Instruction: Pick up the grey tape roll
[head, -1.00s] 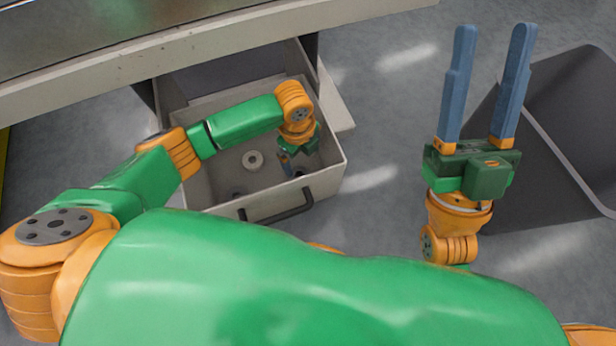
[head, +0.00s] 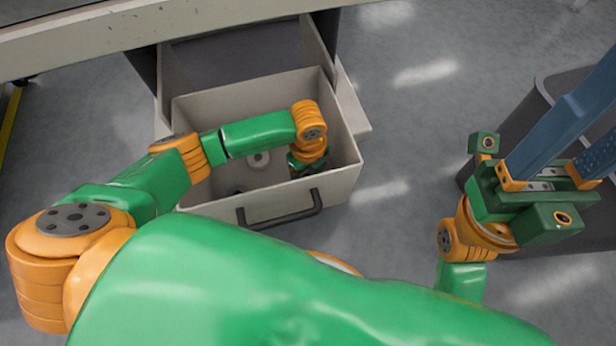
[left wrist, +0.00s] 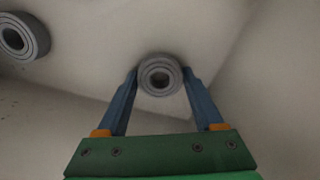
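In the left wrist view, a grey tape roll (left wrist: 160,91) sits between the fingertips of my left gripper (left wrist: 160,82). One finger is on each side, with little or no visible gap; firm contact cannot be made out. A second grey roll (left wrist: 36,43) lies at the upper left of that view. In the head view, my left gripper (head: 303,165) is down inside the drawer, its fingers hidden by the wrist and wall.
The pale open drawer (head: 352,165) has tall walls and a dark front handle (head: 281,212). It stands under the trolley's edge (head: 130,35). A dark grey bin (head: 545,90) stands at the right, behind my right gripper. Clear floor lies between drawer and bin.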

